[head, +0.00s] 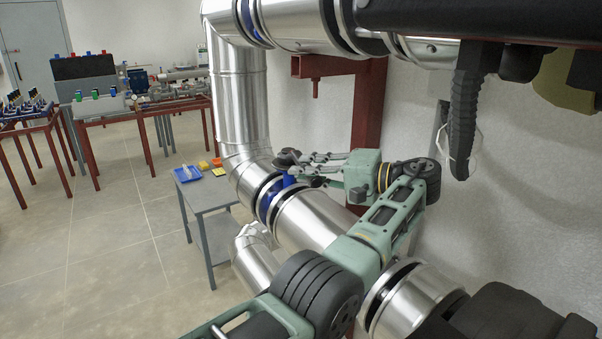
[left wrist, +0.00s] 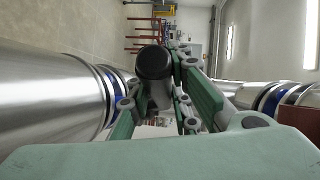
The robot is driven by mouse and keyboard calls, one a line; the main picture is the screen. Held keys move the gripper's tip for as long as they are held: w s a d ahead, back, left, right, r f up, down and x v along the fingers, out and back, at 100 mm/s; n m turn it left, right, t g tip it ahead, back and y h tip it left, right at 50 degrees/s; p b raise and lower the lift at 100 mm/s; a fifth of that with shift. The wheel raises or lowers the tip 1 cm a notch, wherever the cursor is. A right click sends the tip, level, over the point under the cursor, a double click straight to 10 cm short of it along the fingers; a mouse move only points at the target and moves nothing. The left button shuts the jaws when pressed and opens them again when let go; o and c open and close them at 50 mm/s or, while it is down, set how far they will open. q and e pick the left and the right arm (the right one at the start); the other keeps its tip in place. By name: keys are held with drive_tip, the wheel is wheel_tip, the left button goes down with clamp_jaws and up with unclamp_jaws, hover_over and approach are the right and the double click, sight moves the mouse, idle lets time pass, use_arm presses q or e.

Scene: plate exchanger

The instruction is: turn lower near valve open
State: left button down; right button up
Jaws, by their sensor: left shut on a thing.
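The lower near valve shows as a blue body (head: 268,198) clamped between flanges in the silver lower pipe in the head view. Its black handle (head: 287,157) stands off it towards the wall side. My left gripper (head: 297,165), pale green, is shut around this handle, its fingers reaching in from the right. In the left wrist view the round black end of the handle (left wrist: 153,63) sits between the green finger links (left wrist: 172,95). Part of the blue valve body (left wrist: 117,84) shows beside the pipe there. The fingertips' exact contact is partly hidden. My right gripper is not visible.
A silver upper pipe (head: 290,22) crosses above my left arm. A black ridged grip (head: 463,112) hangs at the upper right. A red-brown post (head: 368,110) stands by the white wall. A small grey table (head: 212,191) with a blue tray (head: 187,174) is left of the pipe; open floor lies beyond.

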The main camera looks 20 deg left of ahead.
use_arm(q)
drive_tip(key=shift+w+d, duration=0.25)
drive_tip(key=shift+d, duration=0.05)
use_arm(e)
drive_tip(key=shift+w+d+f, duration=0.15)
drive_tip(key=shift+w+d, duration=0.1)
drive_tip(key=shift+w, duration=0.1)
use_arm(q)
drive_tip(key=c, duration=1.6)
unclamp_jaws()
drive_tip(key=shift+w+d, duration=0.1)
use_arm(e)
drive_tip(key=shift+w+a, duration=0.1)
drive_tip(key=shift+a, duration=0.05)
use_arm(q)
drive_tip(key=shift+f, duration=0.1)
